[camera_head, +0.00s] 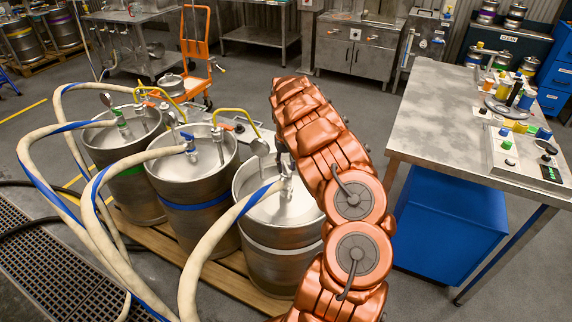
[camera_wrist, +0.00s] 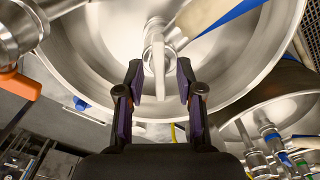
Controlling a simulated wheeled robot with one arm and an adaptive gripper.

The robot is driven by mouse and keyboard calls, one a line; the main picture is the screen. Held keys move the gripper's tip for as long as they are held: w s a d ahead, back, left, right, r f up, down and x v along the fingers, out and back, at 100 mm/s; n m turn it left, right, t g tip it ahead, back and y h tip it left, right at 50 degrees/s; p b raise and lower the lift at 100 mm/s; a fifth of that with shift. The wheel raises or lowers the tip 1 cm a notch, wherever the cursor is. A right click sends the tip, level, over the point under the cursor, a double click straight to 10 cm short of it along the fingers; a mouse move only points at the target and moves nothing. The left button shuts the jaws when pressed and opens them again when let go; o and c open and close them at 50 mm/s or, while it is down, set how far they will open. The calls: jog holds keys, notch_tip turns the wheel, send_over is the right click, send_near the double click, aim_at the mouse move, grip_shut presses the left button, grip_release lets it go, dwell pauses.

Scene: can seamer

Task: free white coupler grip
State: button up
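The white-banded keg (camera_head: 283,236) is the nearest of the three kegs in the head view. Its coupler (camera_head: 286,184) stands on top, with a hose on it. In the wrist view the coupler's pale grip (camera_wrist: 158,68) points toward me from the coupler body, above the steel keg top (camera_wrist: 95,45). My gripper (camera_wrist: 160,72) is open, one dark finger on each side of the grip. A gap shows between the grip and each finger. In the head view my copper arm reaches over the keg's right side, and my fingers are mostly hidden.
A blue-banded keg (camera_head: 196,205) and a green-banded keg (camera_head: 128,165) stand close by to the left on a wooden pallet (camera_head: 232,282). Thick hoses (camera_head: 105,225) arch in from the left. A steel table (camera_head: 430,125) stands to the right.

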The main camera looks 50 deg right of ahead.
grip_shut()
dwell(0.3)
